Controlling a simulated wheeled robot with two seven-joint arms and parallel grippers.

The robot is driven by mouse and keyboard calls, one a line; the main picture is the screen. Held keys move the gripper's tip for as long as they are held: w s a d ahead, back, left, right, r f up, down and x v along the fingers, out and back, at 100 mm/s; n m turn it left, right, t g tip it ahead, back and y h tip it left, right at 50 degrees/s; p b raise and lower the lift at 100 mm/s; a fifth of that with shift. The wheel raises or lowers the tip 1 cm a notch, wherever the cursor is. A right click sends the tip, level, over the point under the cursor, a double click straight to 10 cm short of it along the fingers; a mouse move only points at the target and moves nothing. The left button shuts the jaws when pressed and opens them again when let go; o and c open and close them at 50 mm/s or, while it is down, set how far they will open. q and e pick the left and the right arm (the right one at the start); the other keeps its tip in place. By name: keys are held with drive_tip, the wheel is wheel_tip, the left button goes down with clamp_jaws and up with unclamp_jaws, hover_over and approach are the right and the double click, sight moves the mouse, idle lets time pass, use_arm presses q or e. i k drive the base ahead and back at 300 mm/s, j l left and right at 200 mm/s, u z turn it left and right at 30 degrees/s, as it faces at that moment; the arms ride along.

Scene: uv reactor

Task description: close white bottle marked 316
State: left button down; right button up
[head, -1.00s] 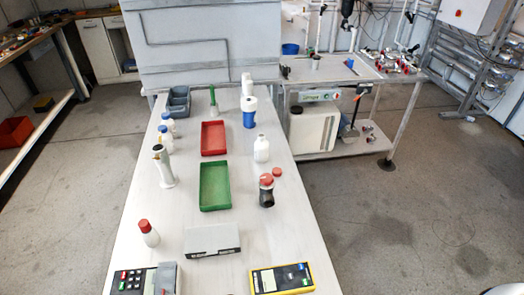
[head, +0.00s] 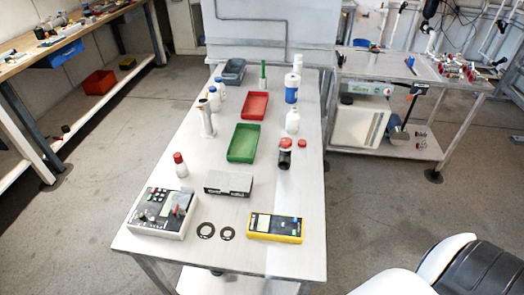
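Several white bottles stand upright on the long white table (head: 305,185); no number can be read at this size. One white bottle (head: 292,121) stands on the right side of the table. A white bottle with a red cap (head: 180,166) stands at the left front. White bottles with blue caps (head: 214,99) stand at the left back. A loose-looking red cap (head: 302,143) lies beside a dark jar with a red top (head: 285,155). A white bottle with a blue band (head: 292,88) stands at the back right. Neither gripper shows.
The table also holds a green tray (head: 232,157), a red tray (head: 246,116), a grey box (head: 228,183), a yellow meter (head: 275,228), a control box (head: 161,213) and two black rings (head: 206,230). A metal bench (head: 458,85) stands at the right. Floor is open on both sides.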

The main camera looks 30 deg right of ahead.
sight(293, 117)
drive_tip(key=k+l+u, duration=0.15)
drive_tip(key=u, duration=0.3)
drive_tip(key=k+l+u, duration=0.2)
drive_tip(key=u, duration=0.25)
drive_tip(key=k+l+u, duration=0.1)
drive_tip(key=u, duration=0.4)
drive_tip(key=k+u, duration=0.25)
drive_tip(key=u, duration=0.2)
drive_tip(key=k+j+u, duration=0.15)
drive_tip(key=u, duration=0.3)
drive_tip(key=k+l+u, duration=0.15)
drive_tip(key=k+u, duration=0.75)
drive_tip(key=k+l+z, duration=0.4)
drive_tip(key=k+l, duration=0.4)
drive_tip(key=l, duration=0.15)
drive_tip(key=k+l+z, duration=0.2)
drive_tip(key=l, duration=0.15)
drive_tip(key=k+l+z, duration=0.1)
drive_tip(key=l+z, duration=0.15)
drive_tip(key=l, duration=0.15)
drive_tip(key=l+z, duration=0.2)
drive_tip(key=l, duration=0.2)
drive_tip(key=k, duration=0.05)
